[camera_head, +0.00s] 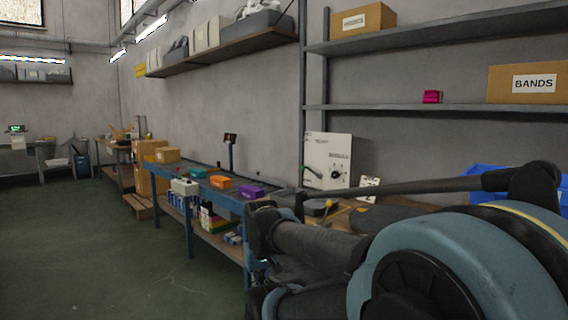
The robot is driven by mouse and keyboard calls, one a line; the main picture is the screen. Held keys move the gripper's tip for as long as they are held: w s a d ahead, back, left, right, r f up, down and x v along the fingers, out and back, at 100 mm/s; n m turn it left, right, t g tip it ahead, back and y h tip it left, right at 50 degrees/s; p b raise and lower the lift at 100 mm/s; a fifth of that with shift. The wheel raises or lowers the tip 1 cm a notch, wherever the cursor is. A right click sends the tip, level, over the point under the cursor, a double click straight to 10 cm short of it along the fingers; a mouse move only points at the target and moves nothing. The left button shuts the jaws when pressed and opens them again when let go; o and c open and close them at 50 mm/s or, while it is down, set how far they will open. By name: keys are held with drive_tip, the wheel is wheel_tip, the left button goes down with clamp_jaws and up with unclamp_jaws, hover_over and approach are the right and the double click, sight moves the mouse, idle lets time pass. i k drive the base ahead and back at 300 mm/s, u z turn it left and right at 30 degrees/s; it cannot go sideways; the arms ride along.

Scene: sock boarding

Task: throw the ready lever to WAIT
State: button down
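A small lever with a yellow tip (328,204) stands on the wooden bench right of the blue table. I cannot read any READY or WAIT marking near it, so I cannot tell its setting or whether it is the ready lever. A white panel (327,158) stands upright behind it, with a black dial (337,172) and a green handle at its lower left. My arm fills the lower right, and its dark far end reaches the near bench edge. I cannot make out my gripper's fingers there or see anything held.
The blue table (208,186) carries a white-grey box (184,187), an orange box (220,182) and a purple box (250,191). A small white plate (369,186) is beside the panel. Shelves with cartons hang above. Green floor (110,260) is clear at left.

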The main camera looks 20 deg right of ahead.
sight(303, 168)
drive_tip(key=u, duration=0.2)
drive_tip(key=i, duration=0.85)
drive_tip(key=z, duration=0.1)
